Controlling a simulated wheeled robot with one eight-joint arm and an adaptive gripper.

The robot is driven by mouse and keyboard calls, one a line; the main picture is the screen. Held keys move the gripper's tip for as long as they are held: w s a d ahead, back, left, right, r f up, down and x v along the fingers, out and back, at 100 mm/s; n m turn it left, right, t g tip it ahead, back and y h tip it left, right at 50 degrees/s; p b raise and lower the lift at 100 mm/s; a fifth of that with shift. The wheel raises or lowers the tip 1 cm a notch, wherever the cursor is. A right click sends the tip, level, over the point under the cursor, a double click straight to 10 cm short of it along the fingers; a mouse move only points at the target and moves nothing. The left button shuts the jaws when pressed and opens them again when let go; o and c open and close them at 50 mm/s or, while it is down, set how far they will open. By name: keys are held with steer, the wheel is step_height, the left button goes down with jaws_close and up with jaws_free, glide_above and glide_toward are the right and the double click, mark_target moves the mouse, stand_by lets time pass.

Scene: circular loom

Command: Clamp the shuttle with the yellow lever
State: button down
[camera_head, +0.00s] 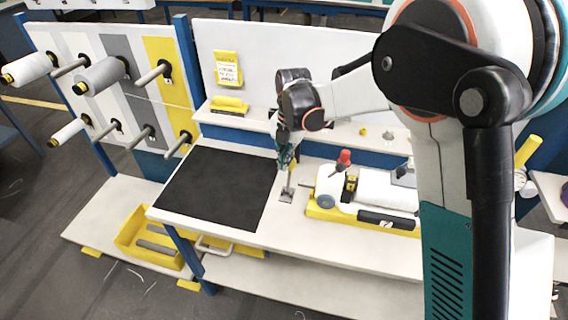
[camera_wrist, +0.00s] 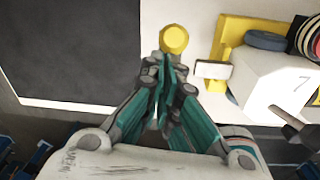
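The shuttle (camera_head: 386,190) is a white body lying in a yellow holder (camera_head: 325,211) on the right part of the bench. Part of its white block shows at the right of the wrist view (camera_wrist: 268,85). The yellow lever (camera_head: 291,168) stands on a small metal base just left of the shuttle. Its round yellow top shows in the wrist view (camera_wrist: 174,38). My gripper (camera_head: 285,163) points down right by the lever's top. In the wrist view its teal fingers (camera_wrist: 165,66) are drawn together, with the yellow top just beyond their tips. I see nothing between them.
A black mat (camera_head: 215,190) covers the bench left of the lever. A red knob (camera_head: 344,157) rises behind the shuttle's left end. A rack with spools (camera_head: 103,75) stands at left. A yellow bin (camera_head: 150,240) sits on the lower shelf.

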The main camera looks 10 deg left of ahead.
steer(key=shift+w+d, duration=0.2)
steer(key=shift+w, duration=0.45)
steer(key=shift+w+d+f, duration=0.1)
steer(key=s+a+r+p, duration=0.1)
steer(key=s+r+p, duration=0.1)
steer(key=s+r, duration=0.1)
steer(key=w+r+p, duration=0.1)
steer(key=w+r, duration=0.4)
steer(key=r, duration=0.1)
steer(key=shift+w+d, duration=0.35)
steer(key=shift+r, duration=0.1)
